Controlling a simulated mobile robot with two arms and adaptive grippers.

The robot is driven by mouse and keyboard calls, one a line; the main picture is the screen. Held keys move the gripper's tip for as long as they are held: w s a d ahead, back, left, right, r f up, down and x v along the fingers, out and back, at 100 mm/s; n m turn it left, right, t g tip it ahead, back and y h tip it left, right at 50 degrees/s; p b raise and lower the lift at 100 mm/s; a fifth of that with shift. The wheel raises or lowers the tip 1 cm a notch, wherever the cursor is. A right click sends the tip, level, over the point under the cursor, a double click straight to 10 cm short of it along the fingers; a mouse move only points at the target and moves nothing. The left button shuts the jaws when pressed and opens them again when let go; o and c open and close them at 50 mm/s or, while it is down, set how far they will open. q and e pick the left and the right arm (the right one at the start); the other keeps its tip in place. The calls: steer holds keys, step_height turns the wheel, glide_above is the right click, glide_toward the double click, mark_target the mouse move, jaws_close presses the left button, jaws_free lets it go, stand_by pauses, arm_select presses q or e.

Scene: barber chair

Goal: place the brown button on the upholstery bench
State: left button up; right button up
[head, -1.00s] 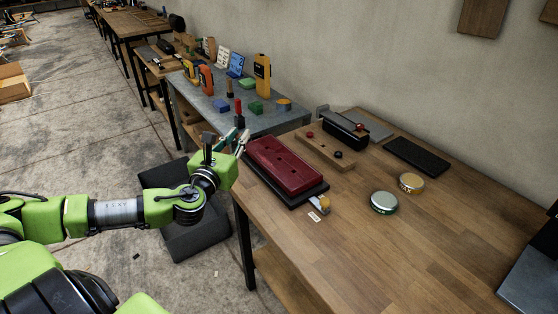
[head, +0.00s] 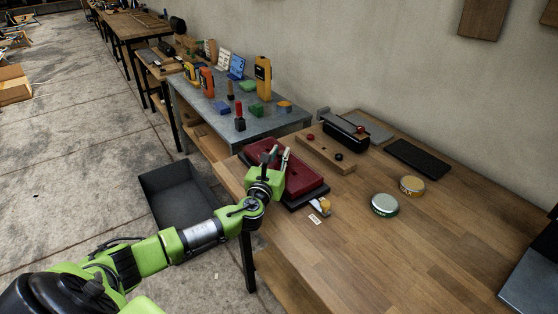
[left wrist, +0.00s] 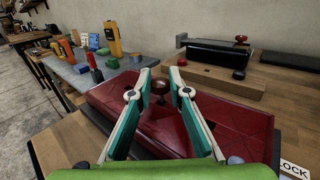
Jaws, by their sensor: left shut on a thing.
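The wooden bench (head: 400,252) fills the right of the head view. A dark red tufted panel (head: 308,185) lies on it near the left edge, on a black base; the panel also spans the left wrist view (left wrist: 232,122). My left gripper (head: 278,156) is over the panel, coming from the bench's front left. In the left wrist view its fingertips (left wrist: 160,84) are closed on a small round brown button (left wrist: 160,87), held above the panel. The exact gap between button and panel is hard to tell. My right gripper is not in view.
Behind the panel is a wooden strip (head: 325,154) with red and black buttons, then a black case (head: 345,133). A green tin (head: 384,205) and a gold tin (head: 412,186) stand to the right. A grey bin (head: 178,195) is on the floor.

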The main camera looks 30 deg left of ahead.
arm_select(q)
steer(key=shift+s+f, duration=0.1)
steer(key=shift+f, duration=0.85)
steer(key=shift+f, duration=0.2)
steer(key=o, duration=0.8)
